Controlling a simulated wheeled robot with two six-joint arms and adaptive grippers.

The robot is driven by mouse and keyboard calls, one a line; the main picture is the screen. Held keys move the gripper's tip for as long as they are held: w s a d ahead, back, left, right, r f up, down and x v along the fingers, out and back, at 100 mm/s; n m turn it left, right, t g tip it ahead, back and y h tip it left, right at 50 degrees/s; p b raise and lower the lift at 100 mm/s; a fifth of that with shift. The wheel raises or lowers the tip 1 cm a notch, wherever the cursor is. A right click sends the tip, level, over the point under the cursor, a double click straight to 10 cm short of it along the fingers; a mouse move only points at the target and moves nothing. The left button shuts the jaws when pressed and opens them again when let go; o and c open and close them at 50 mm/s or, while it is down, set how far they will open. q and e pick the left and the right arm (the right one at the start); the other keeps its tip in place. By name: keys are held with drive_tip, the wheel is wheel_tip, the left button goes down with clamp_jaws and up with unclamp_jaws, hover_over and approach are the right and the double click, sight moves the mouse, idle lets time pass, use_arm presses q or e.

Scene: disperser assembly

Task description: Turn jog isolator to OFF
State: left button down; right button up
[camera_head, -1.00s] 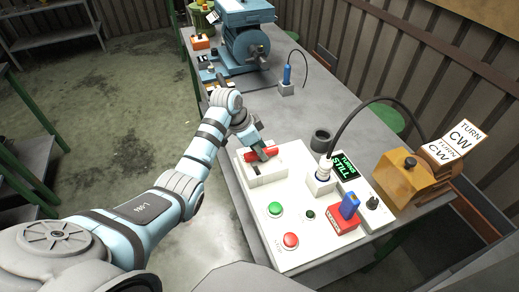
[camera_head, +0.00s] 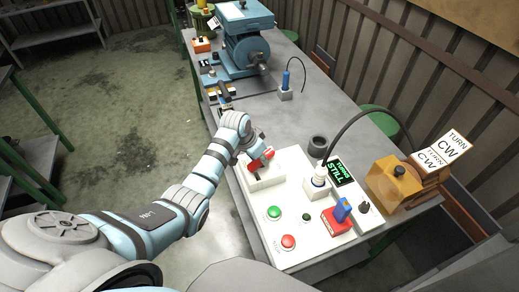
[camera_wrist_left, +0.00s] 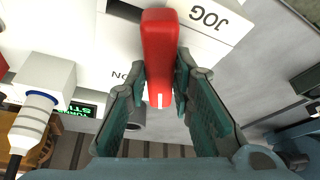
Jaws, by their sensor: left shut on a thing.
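JOG is printed on the box (camera_wrist_left: 205,18), and an ON label shows left of the handle. My left gripper (camera_head: 265,156) is at the handle's far end. In the wrist view its two fingers (camera_wrist_left: 160,88) close on either side of the handle's tip. My right gripper is not in view.
The panel holds a green button (camera_head: 274,212), a red button (camera_head: 289,242), a white plug post (camera_head: 318,186) with a black cable, and a red block with a blue part (camera_head: 338,216). A display (camera_head: 343,171) reads STILL. A dark cup (camera_head: 317,143) stands behind.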

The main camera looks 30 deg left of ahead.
use_arm(q)
drive_tip(key=shift+r+n+y+p, duration=0.15)
drive_tip(key=shift+n+y+p, duration=0.15)
drive_tip(key=shift+n, duration=0.7)
drive_tip(key=n+y, duration=0.1)
drive_tip(key=n, duration=0.1)
drive_tip(key=shift+d+n, duration=0.15)
drive_tip(key=shift+n, duration=0.15)
drive_tip(key=n+y, duration=0.1)
drive_tip(key=n, duration=0.3)
drive_tip(key=shift+w+d+n+y, duration=0.1)
drive_tip(key=shift+n+y, duration=0.2)
drive_tip(key=shift+y, duration=0.1)
drive_tip(key=n+g+y, duration=0.1)
drive_tip(key=n, duration=0.3)
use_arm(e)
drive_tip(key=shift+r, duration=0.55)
use_arm(q)
drive_tip(key=c, duration=1.4)
unclamp_jaws()
